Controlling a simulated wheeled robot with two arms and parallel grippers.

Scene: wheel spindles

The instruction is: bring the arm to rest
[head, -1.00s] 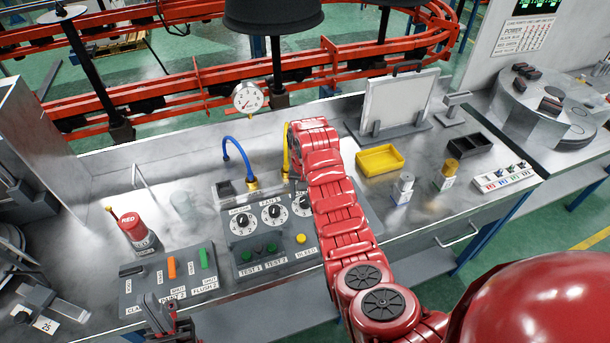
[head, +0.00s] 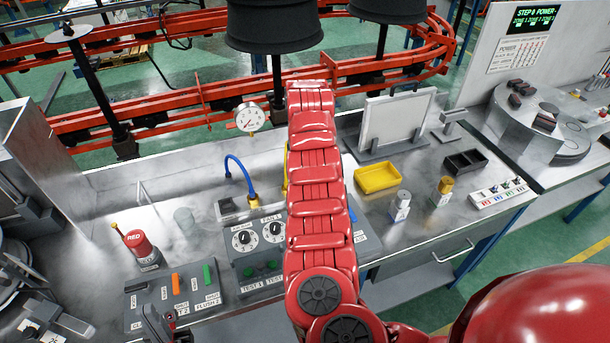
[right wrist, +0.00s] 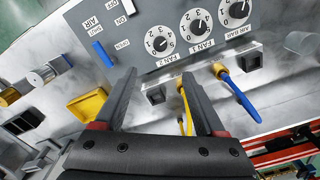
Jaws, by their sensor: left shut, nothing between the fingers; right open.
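My right arm (head: 316,190), red and segmented, reaches up over the dial panel (head: 242,262) in the head view and hides part of it. Its gripper is hidden there. In the right wrist view my right gripper (right wrist: 158,74) is open, with the dial panel (right wrist: 178,52) beyond its fingertips. A yellow hose (right wrist: 184,108) shows between the fingers, near the right one; I cannot tell whether they touch. A blue hose (right wrist: 240,98) is to the right. My left gripper (head: 158,322) is shut and empty at the lower left, by the lever panel (head: 135,300).
A pressure gauge (head: 250,118) stands behind the panel. A yellow tray (head: 378,179), white board (head: 395,120) and black bin (head: 465,162) are right of the arm. Black hanging parts (head: 275,25) are at the back.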

